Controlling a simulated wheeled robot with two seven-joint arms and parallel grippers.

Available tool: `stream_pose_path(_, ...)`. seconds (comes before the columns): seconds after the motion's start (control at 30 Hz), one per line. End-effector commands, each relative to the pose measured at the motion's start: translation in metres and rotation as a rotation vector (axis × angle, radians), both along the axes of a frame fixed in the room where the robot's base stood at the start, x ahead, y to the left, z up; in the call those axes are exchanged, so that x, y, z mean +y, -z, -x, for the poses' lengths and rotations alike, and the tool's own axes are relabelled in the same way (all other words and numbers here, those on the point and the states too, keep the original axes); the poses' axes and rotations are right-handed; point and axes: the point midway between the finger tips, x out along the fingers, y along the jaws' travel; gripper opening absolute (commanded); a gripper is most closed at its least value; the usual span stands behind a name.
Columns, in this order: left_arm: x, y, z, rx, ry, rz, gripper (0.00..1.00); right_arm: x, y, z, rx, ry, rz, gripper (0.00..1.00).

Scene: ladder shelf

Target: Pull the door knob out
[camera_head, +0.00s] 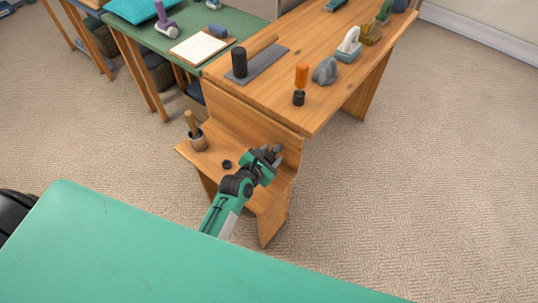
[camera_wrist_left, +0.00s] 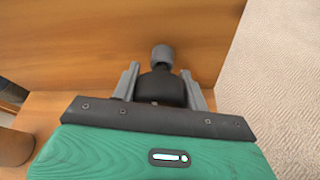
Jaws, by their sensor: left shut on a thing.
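My left gripper (camera_head: 271,152) is over the lower wooden step at the near end of the wooden bench, close to its upright panel. In the left wrist view, the door knob (camera_wrist_left: 161,85) has a rounded black part and a grey cylindrical end (camera_wrist_left: 162,57). The black part is between the two grey fingers of the left gripper (camera_wrist_left: 160,75), which are shut on it. The grey end points toward the wooden panel (camera_wrist_left: 90,40); I cannot tell whether it touches. In the head view the knob is mostly hidden by the gripper. My right gripper is not in view.
A grey pot with a wooden handle (camera_head: 197,138) and a small black round piece (camera_head: 227,164) stand on the lower step (camera_head: 212,158). On the bench top are a black cylinder (camera_head: 239,62), an orange-handled tool (camera_head: 301,77) and a grey rock (camera_head: 325,70). Carpet at right is clear.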

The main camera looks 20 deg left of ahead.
Motion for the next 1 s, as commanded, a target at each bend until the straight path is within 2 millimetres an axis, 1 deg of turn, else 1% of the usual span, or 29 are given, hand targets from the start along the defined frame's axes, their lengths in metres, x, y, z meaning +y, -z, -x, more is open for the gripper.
stream_pose_path(0.37, 0.002, -0.001, 0.006, 0.0, -0.001, 0.0, 0.04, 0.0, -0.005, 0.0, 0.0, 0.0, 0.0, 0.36)
stream_pose_path(1.0, 0.013, -0.001, 0.036, 0.0, 0.0, 0.0, 0.04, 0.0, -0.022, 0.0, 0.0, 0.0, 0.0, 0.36)
